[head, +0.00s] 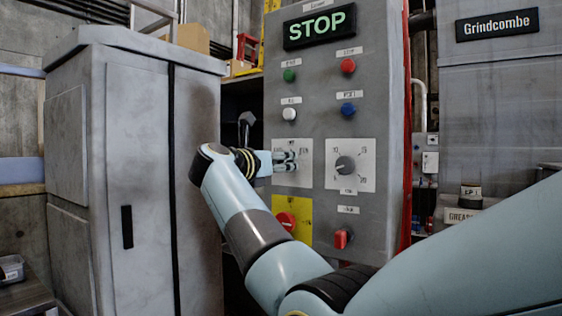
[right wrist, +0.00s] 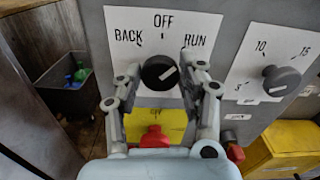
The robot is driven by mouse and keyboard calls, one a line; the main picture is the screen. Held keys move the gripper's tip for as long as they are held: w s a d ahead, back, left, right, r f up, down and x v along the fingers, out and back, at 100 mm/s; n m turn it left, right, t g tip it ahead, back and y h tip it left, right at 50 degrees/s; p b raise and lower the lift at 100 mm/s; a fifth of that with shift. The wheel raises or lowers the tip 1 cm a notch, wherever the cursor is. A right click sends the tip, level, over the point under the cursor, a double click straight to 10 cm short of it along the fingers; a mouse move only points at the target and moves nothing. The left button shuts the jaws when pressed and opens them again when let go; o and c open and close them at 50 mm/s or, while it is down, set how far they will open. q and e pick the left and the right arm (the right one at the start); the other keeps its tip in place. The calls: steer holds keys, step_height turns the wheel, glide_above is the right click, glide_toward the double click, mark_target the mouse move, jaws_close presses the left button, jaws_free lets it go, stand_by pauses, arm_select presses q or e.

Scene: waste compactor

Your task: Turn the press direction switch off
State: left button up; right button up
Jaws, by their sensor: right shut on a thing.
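The press direction switch (right wrist: 158,72) is a round black knob on a white plate marked BACK, OFF and RUN. The white mark on the knob slants up to the right, toward RUN and away from OFF at the top. My right gripper (right wrist: 162,78) has one finger on each side of the knob and is shut on it. In the head view, the right gripper (head: 286,161) reaches the switch plate (head: 304,176) from the left and hides the knob. My left gripper is not in view.
A second black dial (head: 345,165) sits right of the switch. A red knob on a yellow plate (head: 302,232) is below, with a red switch (head: 342,239) beside it. Green, red, white and blue buttons are above, under a lit STOP sign (head: 320,26). A grey cabinet (head: 135,170) stands left.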

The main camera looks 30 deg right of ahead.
steer(key=shift+w+r+n+p, duration=0.1)
steer(key=shift+n+p, duration=2.7)
steer(key=shift+n, duration=1.4)
steer(key=o, duration=1.1)
steer(key=shift+a, duration=0.1)
steer(key=shift+a, duration=0.1)
steer(key=v, duration=0.7)
steer(key=shift+a, duration=0.15)
